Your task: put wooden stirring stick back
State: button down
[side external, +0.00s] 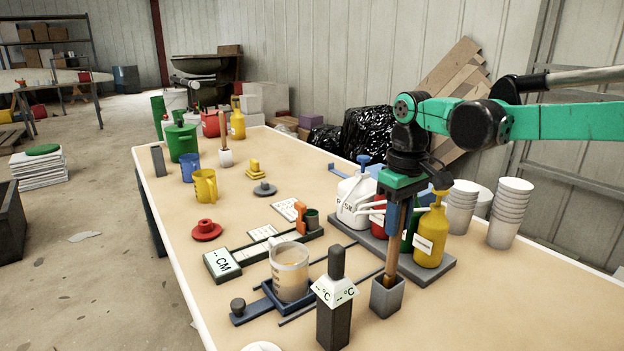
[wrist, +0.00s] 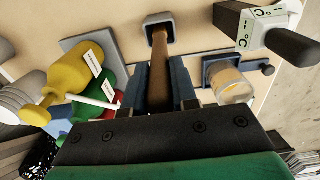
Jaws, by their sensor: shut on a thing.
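The wooden stirring stick (side external: 394,245) is brown and stands near upright, its lower end inside a small grey square holder (side external: 386,298) on the table. My gripper (side external: 397,217) is shut on the stick's upper part, above the holder. In the wrist view the stick (wrist: 160,65) runs between the blue fingers of my gripper (wrist: 160,85) into the holder (wrist: 159,19). How deep the stick sits in the holder is hidden.
A grey tray (side external: 440,272) with a yellow pump bottle (side external: 431,236) and other bottles stands close behind the stick. A beaker (side external: 289,270) and a dark thermometer block (side external: 334,310) stand to the left. Stacked white cups (side external: 509,212) are at the right.

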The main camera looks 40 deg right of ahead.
jog(key=shift+f, duration=0.15)
jog(key=c, duration=0.7)
grip_release()
notch_tip(320, 180, up, 12)
jog(key=shift+r, duration=0.15)
jog(key=s+a+f+t, duration=0.2)
jog(key=f+t, duration=0.2)
jog(key=f, duration=0.2)
jog(key=s+a+f+t, duration=0.2)
jog(key=f+t, duration=0.1)
jog(key=f, duration=0.4)
jog(key=shift+s+a+t, duration=0.25)
jog(key=shift+t, duration=0.15)
